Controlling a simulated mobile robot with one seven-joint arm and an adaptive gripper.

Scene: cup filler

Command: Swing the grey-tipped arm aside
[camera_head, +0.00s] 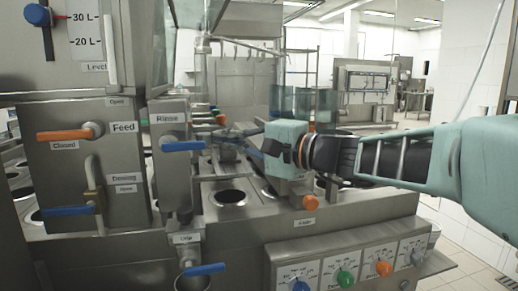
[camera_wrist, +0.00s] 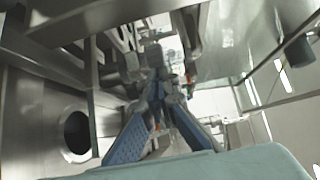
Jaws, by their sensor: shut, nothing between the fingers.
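My gripper (camera_head: 228,138) reaches in from the right over the machine's steel deck, with its fingers pointing left and away. In the wrist view the two blue-padded fingers (camera_wrist: 160,92) converge at their tips, with nothing seen held between them. Grey metal parts crowd around and beyond the fingertips in both views. I cannot clearly pick out the grey-tipped arm among them, nor tell whether my fingers touch it. My wrist and fingers hide part of that area in the head view.
A steel housing marked Feed (camera_head: 90,170) stands at the left, with an orange handle (camera_head: 68,135). A blue Rinse handle (camera_head: 183,146) juts out near my fingers. A round deck opening (camera_head: 230,197) lies below. A dial panel (camera_head: 345,265) is in front. Open floor shows at the right.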

